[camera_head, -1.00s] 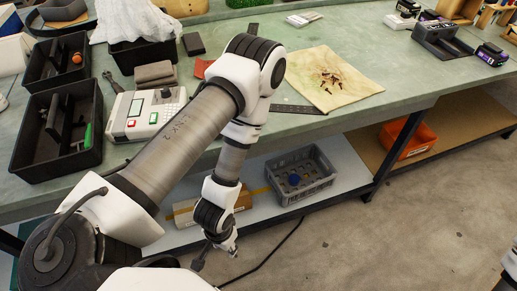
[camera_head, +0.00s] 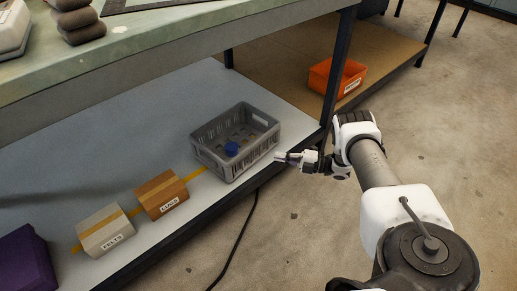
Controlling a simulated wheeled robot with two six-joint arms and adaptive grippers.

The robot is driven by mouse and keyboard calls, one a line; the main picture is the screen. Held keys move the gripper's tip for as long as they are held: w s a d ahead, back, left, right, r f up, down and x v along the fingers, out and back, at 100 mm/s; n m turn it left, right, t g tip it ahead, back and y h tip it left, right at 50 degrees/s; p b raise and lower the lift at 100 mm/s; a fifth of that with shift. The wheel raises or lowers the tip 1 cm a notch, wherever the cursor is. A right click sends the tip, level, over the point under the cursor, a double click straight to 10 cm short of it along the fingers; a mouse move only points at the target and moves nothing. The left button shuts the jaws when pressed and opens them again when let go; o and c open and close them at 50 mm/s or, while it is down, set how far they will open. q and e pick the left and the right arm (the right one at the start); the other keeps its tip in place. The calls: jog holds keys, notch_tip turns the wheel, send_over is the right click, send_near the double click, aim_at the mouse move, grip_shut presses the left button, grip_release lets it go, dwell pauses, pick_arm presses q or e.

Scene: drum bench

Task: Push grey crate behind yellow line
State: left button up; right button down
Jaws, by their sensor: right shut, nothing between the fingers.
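The grey crate (camera_head: 222,167), open-topped with slotted walls, stands upright on the lower shelf near its front edge. A blue round item (camera_head: 231,148) lies inside it. The yellow line (camera_head: 197,173) runs along the shelf and meets the crate's left side, so the crate appears to stand across it. The part under the crate is hidden. My right gripper (camera_head: 281,157) is shut and empty, its tips close to the crate's right front corner. I cannot tell whether they touch it. My left gripper is out of view.
The grey shelf (camera_head: 150,120) is clear behind. A table leg (camera_head: 337,70) stands right of the crate. An orange bin (camera_head: 337,78) is beyond.

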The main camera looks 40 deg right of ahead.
jog(key=s+d+f+n+g+y+b, duration=0.1)
jog(key=s+d+f+n+y+b, duration=0.1)
jog(key=s+d+f+n, duration=0.15)
jog(key=b, duration=0.5)
send_near(251, 152)
jog(key=shift+n+g, duration=0.3)
jog(key=shift+n, duration=0.15)
jog(key=x, duration=0.6)
jog(key=shift+a, duration=0.15)
jog(key=shift+w, duration=0.1)
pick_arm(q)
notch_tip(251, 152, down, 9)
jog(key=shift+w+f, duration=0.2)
pick_arm(e)
jog(key=shift+r, duration=0.2)
